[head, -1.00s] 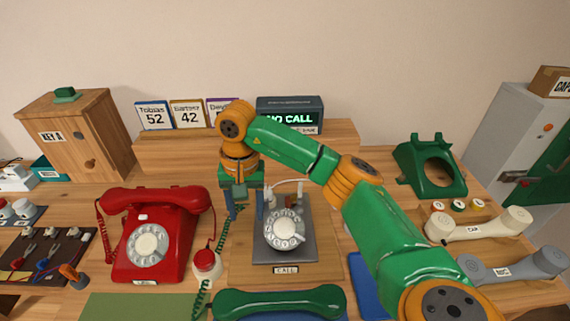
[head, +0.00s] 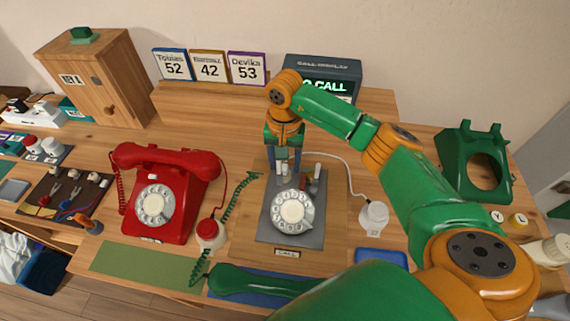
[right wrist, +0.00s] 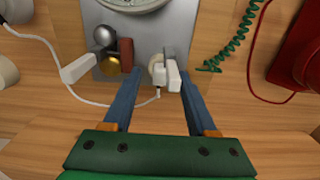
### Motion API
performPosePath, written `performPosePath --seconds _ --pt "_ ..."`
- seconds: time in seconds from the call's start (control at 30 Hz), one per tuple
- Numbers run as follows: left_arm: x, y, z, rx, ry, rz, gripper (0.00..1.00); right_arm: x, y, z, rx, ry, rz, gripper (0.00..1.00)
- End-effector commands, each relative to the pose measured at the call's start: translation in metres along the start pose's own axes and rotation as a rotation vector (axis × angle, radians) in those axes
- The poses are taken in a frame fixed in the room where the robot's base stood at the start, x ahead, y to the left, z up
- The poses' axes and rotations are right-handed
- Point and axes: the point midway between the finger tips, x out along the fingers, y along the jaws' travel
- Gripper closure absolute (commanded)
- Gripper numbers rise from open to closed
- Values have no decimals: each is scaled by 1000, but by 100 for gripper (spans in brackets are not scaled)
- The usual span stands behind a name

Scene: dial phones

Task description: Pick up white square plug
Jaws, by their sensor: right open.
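My right gripper (head: 285,163) points down behind the dial of the grey dial unit (head: 262,232). It is open. In the right wrist view, its blue fingers (right wrist: 157,88) stand on either side of a white blocky plug (right wrist: 173,76), which sits nearer the right finger. I cannot tell whether they touch. My left gripper is not in view.
A dark red block (right wrist: 126,53) and round metal knobs stand close by. A white round device (head: 374,217) on a cord sits right of the dial unit. The red phone (head: 165,205) is to the left, and a green handset (head: 250,282) lies in front.

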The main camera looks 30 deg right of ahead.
Motion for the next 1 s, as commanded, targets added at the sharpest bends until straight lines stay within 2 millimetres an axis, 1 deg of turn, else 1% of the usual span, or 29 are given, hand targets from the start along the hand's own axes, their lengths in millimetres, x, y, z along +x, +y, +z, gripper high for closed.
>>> performPosePath --seconds 0.1,0.27,0.3,0.37,0.4,0.47,0.5,0.83,0.93,1.0 --pt "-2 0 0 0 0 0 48 8 0 0 0 0 0 43" --pt "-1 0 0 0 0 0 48 8 0 0 0 1 -1 43" --pt "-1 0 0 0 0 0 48 8 0 0 0 1 -1 53" --pt "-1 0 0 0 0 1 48 8 0 0 0 1 -1 70" --pt "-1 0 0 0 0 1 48 8 0 0 0 1 -1 80" --pt "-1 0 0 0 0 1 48 8 0 0 0 1 -1 96" --pt "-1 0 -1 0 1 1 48 8 0 0 0 1 -1 100" --pt "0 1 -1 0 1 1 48 6 0 0 0 2 -1 100" --pt "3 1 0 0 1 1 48 -5 -1 -1 0 4 -3 100" --pt "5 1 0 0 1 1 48 -17 0 -1 -1 6 -4 100"
